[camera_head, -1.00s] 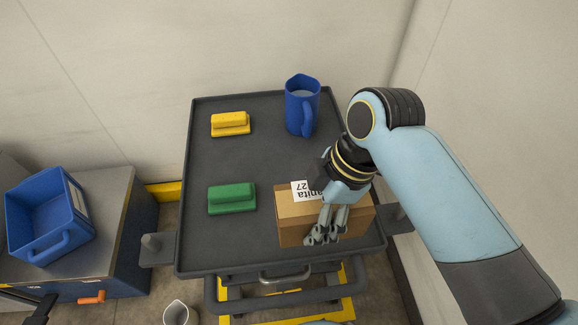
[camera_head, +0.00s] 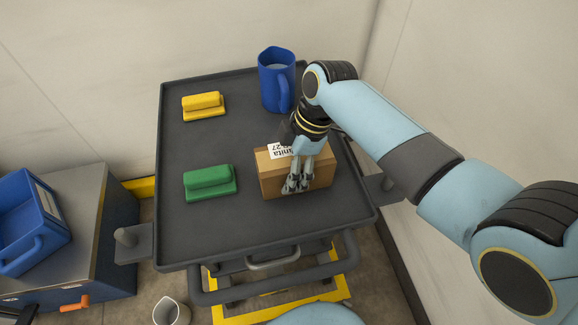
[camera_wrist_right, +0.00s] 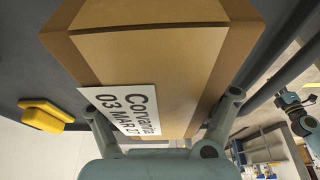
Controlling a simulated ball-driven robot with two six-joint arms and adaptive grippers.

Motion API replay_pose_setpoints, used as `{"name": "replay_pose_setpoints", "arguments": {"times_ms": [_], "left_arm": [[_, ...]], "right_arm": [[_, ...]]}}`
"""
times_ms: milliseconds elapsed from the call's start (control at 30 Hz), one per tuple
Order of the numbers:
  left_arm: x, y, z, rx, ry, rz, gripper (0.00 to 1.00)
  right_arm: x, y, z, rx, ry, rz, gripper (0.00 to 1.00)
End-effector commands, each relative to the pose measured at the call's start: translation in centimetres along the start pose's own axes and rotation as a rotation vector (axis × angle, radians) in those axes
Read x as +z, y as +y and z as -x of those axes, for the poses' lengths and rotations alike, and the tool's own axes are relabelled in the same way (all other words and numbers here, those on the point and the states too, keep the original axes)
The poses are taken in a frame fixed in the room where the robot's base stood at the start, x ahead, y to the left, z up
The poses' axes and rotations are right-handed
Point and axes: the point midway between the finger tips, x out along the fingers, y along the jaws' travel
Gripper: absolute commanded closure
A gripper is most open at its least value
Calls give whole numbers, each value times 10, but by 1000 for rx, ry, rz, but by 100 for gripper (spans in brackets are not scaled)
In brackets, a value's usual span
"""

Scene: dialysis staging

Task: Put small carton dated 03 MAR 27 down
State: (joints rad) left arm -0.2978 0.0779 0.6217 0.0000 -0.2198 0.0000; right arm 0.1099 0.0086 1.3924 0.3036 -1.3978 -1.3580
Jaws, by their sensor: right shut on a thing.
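The small brown carton (camera_head: 267,180) is at the right part of the dark grey tray top of the cart (camera_head: 230,234). Its white label reads 03 MAR 27 in the right wrist view (camera_wrist_right: 125,108). My right gripper (camera_head: 297,184) is shut on the carton, with its fingers at the near side and the carton between them in the wrist view. The carton appears at or just above the tray surface; contact beneath it cannot be told. My left gripper is not clearly in view.
A green block (camera_head: 209,184) lies left of the carton. A yellow block (camera_head: 203,107) and a blue jug (camera_head: 270,85) stand farther back. A blue bin (camera_head: 22,235) is on a side cabinet at left. A white cup (camera_head: 170,313) is below the cart. The tray's front is clear.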

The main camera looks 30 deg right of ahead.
Motion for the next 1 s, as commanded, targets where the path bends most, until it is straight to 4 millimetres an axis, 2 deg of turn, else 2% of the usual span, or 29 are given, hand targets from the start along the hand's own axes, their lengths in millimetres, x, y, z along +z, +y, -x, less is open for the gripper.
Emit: {"name": "replay_pose_setpoints", "arguments": {"times_ms": [200, 233, 400, 633, 733, 867, 1000], "left_arm": [[2, 0, 0, 0, -3, 0, 100], [2, 0, 0, 0, -4, 0, 100], [3, 0, 0, 0, -5, 0, 100], [3, -1, 0, -1, -5, -1, 100], [3, -2, 2, -2, -4, -1, 100], [1, -2, 10, -2, -2, -1, 100], [-2, -3, 19, -2, 1, -1, 100]], "right_arm": [[0, 0, -1, 1, 1, 0, 70], [0, 0, -2, 0, 0, 0, 20], [0, 0, -1, 0, 0, 0, 0], [0, 0, -1, 0, 0, 0, 0], [-1, 1, 5, 2, 0, 0, 0], [-1, 1, 27, 5, -1, 0, 0], [-1, 1, 60, 5, -1, 2, 0]]}}
